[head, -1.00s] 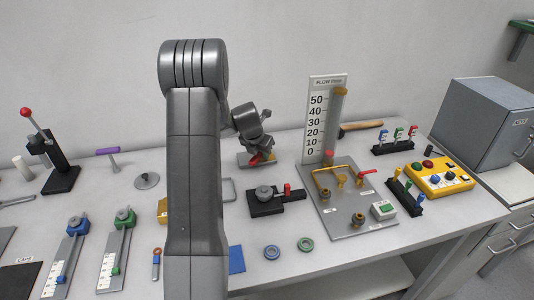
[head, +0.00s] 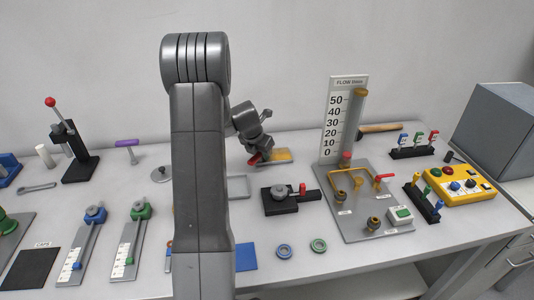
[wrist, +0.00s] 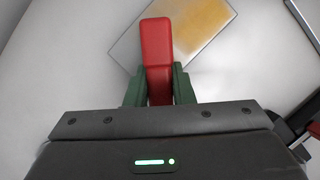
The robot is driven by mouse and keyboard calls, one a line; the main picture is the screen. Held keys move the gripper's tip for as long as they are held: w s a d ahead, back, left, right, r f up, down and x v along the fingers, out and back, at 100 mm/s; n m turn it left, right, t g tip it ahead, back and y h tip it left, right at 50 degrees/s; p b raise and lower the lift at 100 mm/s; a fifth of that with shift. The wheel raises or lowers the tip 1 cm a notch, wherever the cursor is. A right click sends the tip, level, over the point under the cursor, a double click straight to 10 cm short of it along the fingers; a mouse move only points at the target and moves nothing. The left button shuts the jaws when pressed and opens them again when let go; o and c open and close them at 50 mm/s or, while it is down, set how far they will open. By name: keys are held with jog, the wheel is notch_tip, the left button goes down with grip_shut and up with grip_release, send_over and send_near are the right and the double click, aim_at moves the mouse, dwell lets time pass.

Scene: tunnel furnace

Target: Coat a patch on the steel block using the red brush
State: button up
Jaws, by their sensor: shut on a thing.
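The steel block (head: 289,161) lies flat near the back of the table as a grey plate. A yellow-orange coat covers part of its top; the wrist view shows the block (wrist: 128,44) bare grey at left and coated at right. My gripper (head: 256,153) is at the block's left end in the head view. In the wrist view my gripper (wrist: 158,88) has its green fingers shut on the red brush (wrist: 156,45). The red brush (head: 254,160) overlaps the block in the wrist view. Its tip is hidden, so contact cannot be told.
The flow meter board (head: 343,120) stands to the right, with a pipe panel (head: 375,222) before it. A black fixture with a grey knob (head: 282,194) is in front of the block. A hammer (head: 380,129) lies behind. Bare table lies left of the block.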

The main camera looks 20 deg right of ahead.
aim_at(287, 155)
jog(key=shift+w+a, duration=0.2)
jog(key=shift+a, duration=0.6)
jog(key=shift+w+a, duration=0.2)
jog(key=shift+a, duration=0.55)
jog(key=shift+w+a, duration=0.2)
jog(key=shift+a, duration=0.6)
jog(key=shift+w+d+p, duration=0.15)
jog(key=shift+w+p, duration=0.2)
jog(key=shift+w, duration=0.1)
jog(key=shift+s+d+r+p, duration=0.1)
jog(key=shift+s+d+p, duration=0.3)
jog(key=shift+d+p, duration=0.85)
jog(key=shift+s+d+f+p, duration=0.1)
jog(key=shift+s+d+p, duration=0.45)
jog(key=shift+d, duration=1.15)
jog(key=shift+s+d+r+p, duration=0.1)
jog(key=shift+s+d+p, duration=0.1)
jog(key=shift+d+p, duration=1.15)
jog(key=shift+s+d, duration=0.1)
jog(key=shift+d, duration=0.65)
jog(key=shift+s+d+p, duration=0.2)
jog(key=shift+d+p, duration=0.5)
jog(key=shift+s+d+p, duration=0.2)
jog(key=shift+d+p, duration=0.45)
jog(key=shift+d, duration=0.05)
jog(key=shift+s+d+f, duration=0.1)
jog(key=shift+d+f, duration=0.1)
jog(key=shift+f, duration=0.05)
